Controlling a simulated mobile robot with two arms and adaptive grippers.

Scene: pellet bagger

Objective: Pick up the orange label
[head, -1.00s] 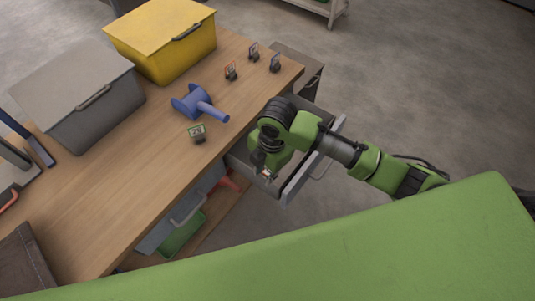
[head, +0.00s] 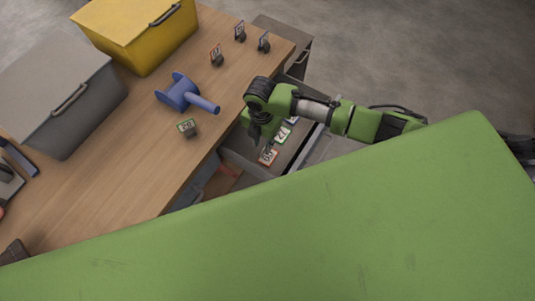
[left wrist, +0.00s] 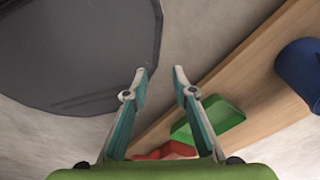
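A label card with an orange-red border (head: 267,157) lies in the open drawer (head: 308,138). A green-bordered label (head: 283,135) and a partly hidden blue one (head: 293,120) lie behind it. My right gripper (head: 265,145) points down over the drawer, right by the orange-red label. Its fingers are dark and small, so I cannot tell whether they are open or touch the card. My left gripper (left wrist: 161,70) shows in the left wrist view with its fingers apart and nothing between them.
On the table (head: 130,170) stand a green-bordered label holder (head: 187,127), an orange-red one (head: 216,55), two others (head: 240,32) (head: 264,42), a blue scoop (head: 185,94), a grey bin (head: 60,95) and a yellow bin (head: 140,32). A green tray (left wrist: 208,119) shows in the left wrist view.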

